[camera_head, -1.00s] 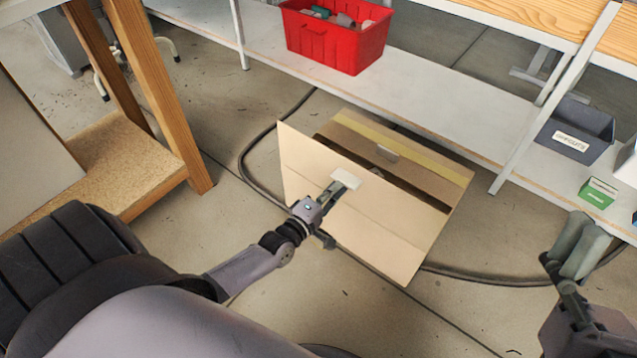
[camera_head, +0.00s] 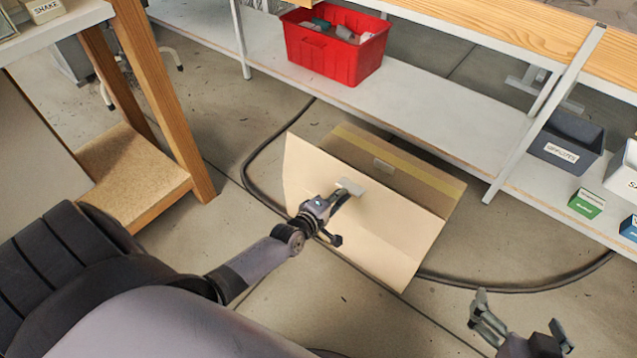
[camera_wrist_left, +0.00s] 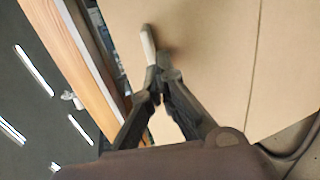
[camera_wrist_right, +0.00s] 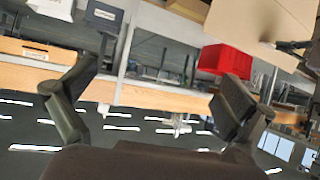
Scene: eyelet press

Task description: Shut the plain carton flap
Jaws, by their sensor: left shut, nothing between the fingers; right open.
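The plain carton (camera_head: 385,172) stands on the floor in front of the low shelf, with a yellowish strip along its far top. Its near flap (camera_head: 375,225) is up, a broad tan panel that hides most of the opening. The flap fills much of the left wrist view (camera_wrist_left: 220,50). My left gripper (camera_head: 349,187) is shut and empty, its pale tips at the outer face of the flap near its upper part; I cannot tell whether they touch. My right gripper (camera_head: 522,318) is open and empty, above the floor to the right of the carton.
A grey-white shelf (camera_head: 425,100) runs behind the carton, with a red bin (camera_head: 335,50) on it. A dark grey bin (camera_head: 568,145) and a green box (camera_head: 587,204) are at the right. A wooden bench (camera_head: 165,100) stands left. A black cable (camera_head: 520,289) lies on the floor.

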